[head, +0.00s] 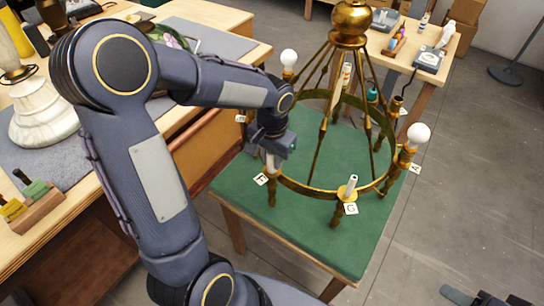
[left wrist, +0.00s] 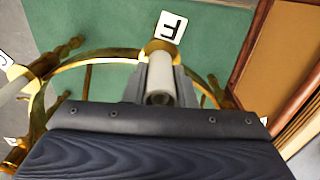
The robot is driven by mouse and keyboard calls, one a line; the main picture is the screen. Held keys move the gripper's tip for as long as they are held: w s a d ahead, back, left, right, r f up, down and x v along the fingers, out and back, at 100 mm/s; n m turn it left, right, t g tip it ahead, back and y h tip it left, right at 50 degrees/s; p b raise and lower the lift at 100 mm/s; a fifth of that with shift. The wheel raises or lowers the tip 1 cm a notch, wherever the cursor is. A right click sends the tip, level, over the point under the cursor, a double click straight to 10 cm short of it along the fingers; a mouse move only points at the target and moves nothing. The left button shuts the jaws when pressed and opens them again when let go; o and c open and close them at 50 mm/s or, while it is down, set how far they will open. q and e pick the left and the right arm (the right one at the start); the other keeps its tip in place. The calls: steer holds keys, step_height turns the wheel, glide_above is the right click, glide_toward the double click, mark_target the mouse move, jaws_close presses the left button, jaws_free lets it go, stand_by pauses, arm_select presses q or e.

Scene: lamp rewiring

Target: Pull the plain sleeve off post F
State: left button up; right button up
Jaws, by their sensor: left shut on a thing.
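My left gripper (head: 272,152) is at post F of the brass chandelier (head: 308,190), beside the tag marked F (head: 261,179). Its jaws are shut on a plain off-white sleeve (left wrist: 160,78), which stands between the fingers in the left wrist view. The tag F (left wrist: 170,27) lies just beyond the sleeve there. The sleeve's lower end is close to the brass cup at the ring; I cannot tell whether they touch. In the head view the gripper hides most of the sleeve. A dark part at the lower right edge may be my right gripper (head: 484,296); its jaws are not clear.
The chandelier stands on a green-topped table (head: 235,205). Post G (head: 349,188) carries a pale sleeve, and white bulbs (head: 418,133) stand on other posts. A wooden bench (head: 205,125) with a marble lamp base (head: 40,115) is at left.

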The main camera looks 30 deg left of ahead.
arm_select(q)
steer(key=shift+r, duration=0.15)
steer(key=shift+r+p, duration=4)
steer(key=shift+r, duration=0.9)
steer(key=shift+f, duration=0.1)
